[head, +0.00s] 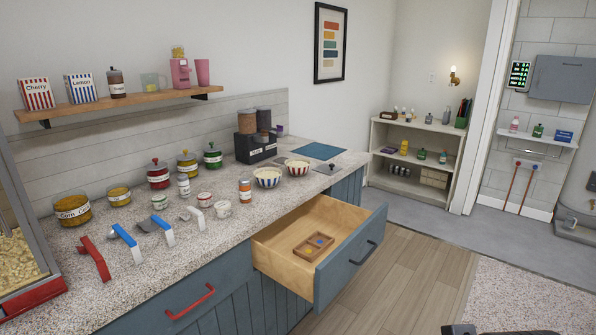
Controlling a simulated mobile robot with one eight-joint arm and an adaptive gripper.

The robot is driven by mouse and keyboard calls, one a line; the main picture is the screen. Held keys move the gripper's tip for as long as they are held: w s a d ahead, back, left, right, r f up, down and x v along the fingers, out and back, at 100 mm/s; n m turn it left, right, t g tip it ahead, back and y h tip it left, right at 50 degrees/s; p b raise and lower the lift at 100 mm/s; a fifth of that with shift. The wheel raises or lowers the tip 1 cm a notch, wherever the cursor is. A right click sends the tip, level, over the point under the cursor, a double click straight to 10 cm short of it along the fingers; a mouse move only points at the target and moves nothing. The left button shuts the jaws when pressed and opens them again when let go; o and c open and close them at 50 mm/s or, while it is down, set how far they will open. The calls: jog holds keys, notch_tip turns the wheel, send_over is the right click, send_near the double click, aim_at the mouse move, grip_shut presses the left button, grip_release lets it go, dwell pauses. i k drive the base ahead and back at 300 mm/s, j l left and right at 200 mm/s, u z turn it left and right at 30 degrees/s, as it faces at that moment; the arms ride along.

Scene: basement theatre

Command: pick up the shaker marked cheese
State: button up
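Two small shaker-like containers stand upright on the speckled counter (150,262). One is an orange shaker (245,190) with a pale label band, near the counter's front edge and left of the open drawer. The other is a white shaker (184,186) with a dark label, farther back among the jars. The lettering on both is too small to read, so I cannot tell which is marked cheese. My gripper is not in view; only a dark part, probably of my arm, shows at the bottom edge right of centre.
An open drawer (284,269) with a wooden tray juts out below the counter. Scoops with red, blue and white handles, small tubs and lidded jars (158,175) crowd around the shakers. A popcorn case (20,262) is at left.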

aim_at(244, 184)
jog(key=i+j, duration=1.2)
jog(key=i, duration=0.15)
jog(key=u, duration=0.05)
